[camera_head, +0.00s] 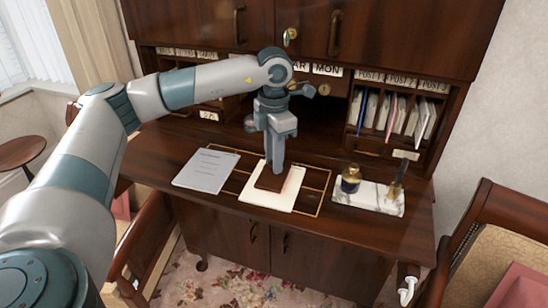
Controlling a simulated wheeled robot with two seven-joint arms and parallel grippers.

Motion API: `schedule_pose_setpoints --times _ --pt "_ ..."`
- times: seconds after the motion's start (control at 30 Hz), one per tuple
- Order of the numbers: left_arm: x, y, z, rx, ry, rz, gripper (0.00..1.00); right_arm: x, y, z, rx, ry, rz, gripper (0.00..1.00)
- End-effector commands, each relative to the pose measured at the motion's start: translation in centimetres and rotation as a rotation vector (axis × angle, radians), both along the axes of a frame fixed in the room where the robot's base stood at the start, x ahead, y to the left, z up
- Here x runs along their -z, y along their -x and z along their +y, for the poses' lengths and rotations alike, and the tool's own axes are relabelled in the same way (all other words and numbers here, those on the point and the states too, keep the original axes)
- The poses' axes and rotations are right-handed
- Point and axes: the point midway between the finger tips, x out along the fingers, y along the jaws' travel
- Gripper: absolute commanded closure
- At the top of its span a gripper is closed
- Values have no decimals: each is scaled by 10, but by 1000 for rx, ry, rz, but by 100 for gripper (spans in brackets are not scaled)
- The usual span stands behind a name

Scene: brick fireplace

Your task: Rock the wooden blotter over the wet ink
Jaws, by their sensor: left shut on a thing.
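My left gripper (274,166) reaches down over the desk and is shut on the dark wooden blotter (268,183). The blotter is at the upper left part of a cream sheet of paper (285,201). It appears to rest on the sheet, but I cannot tell how firmly it touches. I cannot make out any wet ink; the blotter and gripper cover part of the sheet. My right gripper is not in view.
A printed grey-white sheet (207,170) lies to the left. A marble tray (372,202) with an ink bottle (351,180) and a pen stand (396,186) is to the right. Pigeonholes with letters (400,115) rise behind. The desk's front edge is clear.

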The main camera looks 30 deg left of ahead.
Motion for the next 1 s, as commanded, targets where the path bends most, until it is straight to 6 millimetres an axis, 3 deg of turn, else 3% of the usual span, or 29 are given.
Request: schedule_pose_setpoints --times 1.0 --pt "8 0 0 0 0 0 100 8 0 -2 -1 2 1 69"
